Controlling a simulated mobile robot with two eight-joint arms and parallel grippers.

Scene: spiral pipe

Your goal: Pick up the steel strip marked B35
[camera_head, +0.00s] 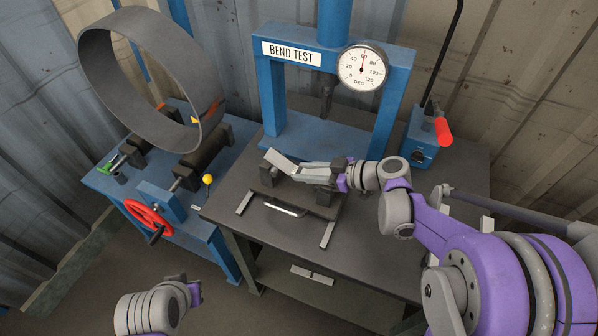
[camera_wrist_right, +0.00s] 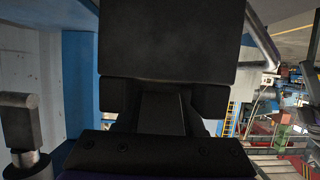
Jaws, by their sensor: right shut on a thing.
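A pale steel strip (camera_head: 282,161) with a bend in it shows at the middle of the workbench in the head view, in front of the blue bend-test frame. I cannot read any B35 marking. My right gripper (camera_head: 336,173) comes in from the right and is shut on the strip's right part, with its jaws covering that part. In the right wrist view, dark gripper parts (camera_wrist_right: 168,100) fill the middle, and a pale bar shows at the upper right. My left arm's end shows at the bottom left of the head view, away from the bench; its jaws are not clear.
The blue press frame (camera_head: 271,95) with a "BEND TEST" sign and dial gauge (camera_head: 361,68) stands behind. A blue rolling machine with a red handwheel (camera_head: 149,217) and a large steel hoop (camera_head: 92,50) stand left. Pale bars (camera_head: 329,234) lie on the bench front. A red-handled lever box (camera_head: 420,150) stands right.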

